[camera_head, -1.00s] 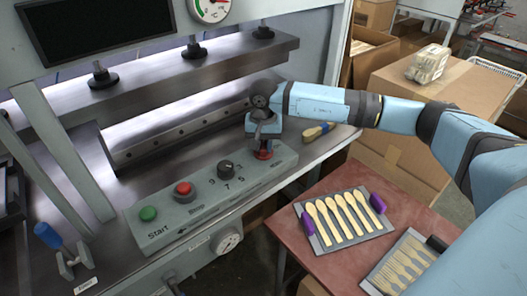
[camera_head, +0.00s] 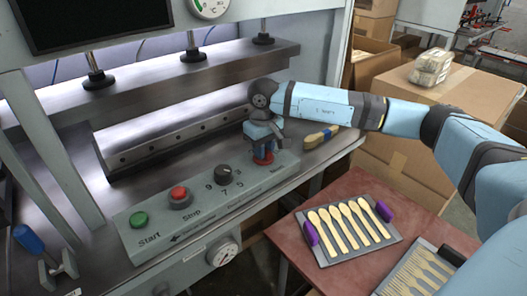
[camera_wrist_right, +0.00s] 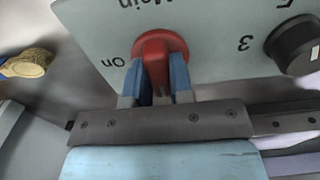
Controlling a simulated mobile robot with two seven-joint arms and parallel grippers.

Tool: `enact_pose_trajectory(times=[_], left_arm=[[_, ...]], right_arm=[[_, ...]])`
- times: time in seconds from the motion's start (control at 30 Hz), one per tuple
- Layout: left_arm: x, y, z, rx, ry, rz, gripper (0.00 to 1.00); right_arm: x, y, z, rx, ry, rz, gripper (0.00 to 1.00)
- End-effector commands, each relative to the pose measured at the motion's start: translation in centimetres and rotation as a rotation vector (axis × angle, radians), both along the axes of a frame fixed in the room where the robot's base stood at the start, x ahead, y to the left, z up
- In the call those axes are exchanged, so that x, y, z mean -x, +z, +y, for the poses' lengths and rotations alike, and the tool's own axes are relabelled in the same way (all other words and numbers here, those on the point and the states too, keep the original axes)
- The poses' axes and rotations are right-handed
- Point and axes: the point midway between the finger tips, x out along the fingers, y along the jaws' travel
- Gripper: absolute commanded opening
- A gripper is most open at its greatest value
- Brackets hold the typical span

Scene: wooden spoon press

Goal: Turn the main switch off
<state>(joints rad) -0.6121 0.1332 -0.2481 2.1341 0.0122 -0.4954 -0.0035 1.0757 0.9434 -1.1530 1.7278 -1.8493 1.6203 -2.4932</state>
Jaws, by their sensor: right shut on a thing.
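The red main switch (camera_head: 263,158) sits at the right end of the grey control panel. In the right wrist view the switch (camera_wrist_right: 158,45) has a round base and a raised bar handle, with the upside-down labels "Main" and "On" beside it. My right gripper (camera_head: 263,150) reaches down onto it from above. In the right wrist view the blue fingers of the gripper (camera_wrist_right: 155,82) stand on both sides of the red handle and are shut on it. The "Off" label is not visible. My left gripper is not in view.
The panel also carries a green start button (camera_head: 139,219), a red stop button (camera_head: 179,196) and a black numbered dial (camera_head: 223,175). A wooden-handled brush (camera_head: 320,137) lies right of the gripper. A tray of wooden spoons (camera_head: 392,250) rests on the red-brown table.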

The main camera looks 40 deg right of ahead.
Motion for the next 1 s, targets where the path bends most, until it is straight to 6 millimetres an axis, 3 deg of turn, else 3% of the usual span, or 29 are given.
enact_pose_trajectory(times=[0.53,0.57,0.67,1.0], left_arm=[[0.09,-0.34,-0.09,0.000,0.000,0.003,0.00],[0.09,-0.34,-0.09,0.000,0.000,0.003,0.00],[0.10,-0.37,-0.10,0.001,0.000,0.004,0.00],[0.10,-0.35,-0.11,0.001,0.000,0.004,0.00]], right_arm=[[-0.04,0.12,-0.03,0.000,0.026,-0.002,0.00],[-0.04,0.12,-0.03,0.000,0.026,-0.002,0.24],[-0.04,0.11,-0.03,0.000,0.026,-0.002,0.47],[-0.04,0.41,-0.01,-0.001,0.025,-0.002,0.47]])
